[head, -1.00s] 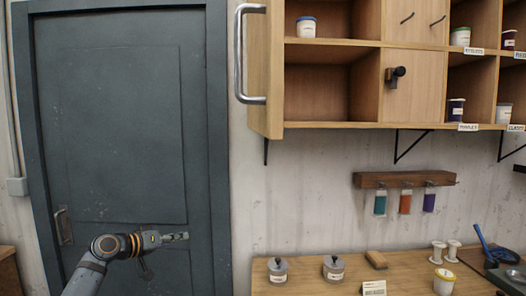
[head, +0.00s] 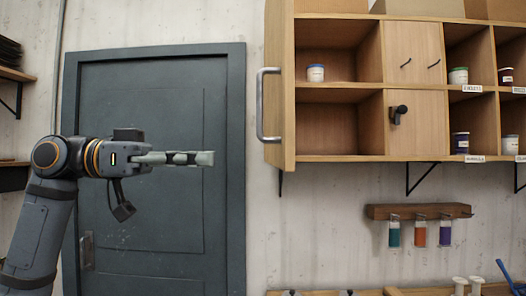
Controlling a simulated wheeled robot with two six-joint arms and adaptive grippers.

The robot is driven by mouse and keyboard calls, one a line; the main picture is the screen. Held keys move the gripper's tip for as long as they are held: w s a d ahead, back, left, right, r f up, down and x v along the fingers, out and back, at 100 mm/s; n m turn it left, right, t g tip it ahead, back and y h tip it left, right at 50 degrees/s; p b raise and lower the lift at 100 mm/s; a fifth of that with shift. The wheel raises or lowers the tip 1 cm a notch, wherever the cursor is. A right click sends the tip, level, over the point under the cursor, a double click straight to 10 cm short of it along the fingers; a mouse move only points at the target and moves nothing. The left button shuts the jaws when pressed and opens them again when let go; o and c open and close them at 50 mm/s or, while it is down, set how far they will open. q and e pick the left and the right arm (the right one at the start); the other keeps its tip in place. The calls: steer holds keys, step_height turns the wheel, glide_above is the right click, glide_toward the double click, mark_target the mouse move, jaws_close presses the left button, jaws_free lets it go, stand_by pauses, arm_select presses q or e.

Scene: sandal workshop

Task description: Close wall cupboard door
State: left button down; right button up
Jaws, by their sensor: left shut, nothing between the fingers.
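The wall cupboard (head: 340,158) hangs on the wall at the upper right. Its door (head: 280,75) stands open at the cupboard's left side, seen nearly edge-on, with a long metal bar handle (head: 262,105) on its left face. My left gripper (head: 208,158) is shut and empty, pointing right in front of the grey door. It is left of the cupboard door, near the height of its lower edge, and appears apart from it. My right gripper is out of view.
A grey room door (head: 150,215) stands behind my left arm. A wooden rack with coloured vials (head: 418,212) hangs below the cupboard. A workbench (head: 400,292) with small items runs along the bottom right. The wall between room door and cupboard is bare.

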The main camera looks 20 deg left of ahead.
mark_target(283, 158)
arm_select(q)
steer(key=p+x, duration=0.2)
steer(key=x, duration=0.2)
steer(key=p+x, duration=0.3)
steer(key=x, duration=0.2)
steer(key=shift+w+d+r, duration=0.1)
steer(key=shift+d+r, duration=0.1)
steer(key=shift+d, duration=0.15)
steer(key=shift+d+f, duration=0.1)
steer(key=shift+d, duration=0.35)
steer(key=shift+w, duration=0.1)
steer(key=shift+a, duration=0.1)
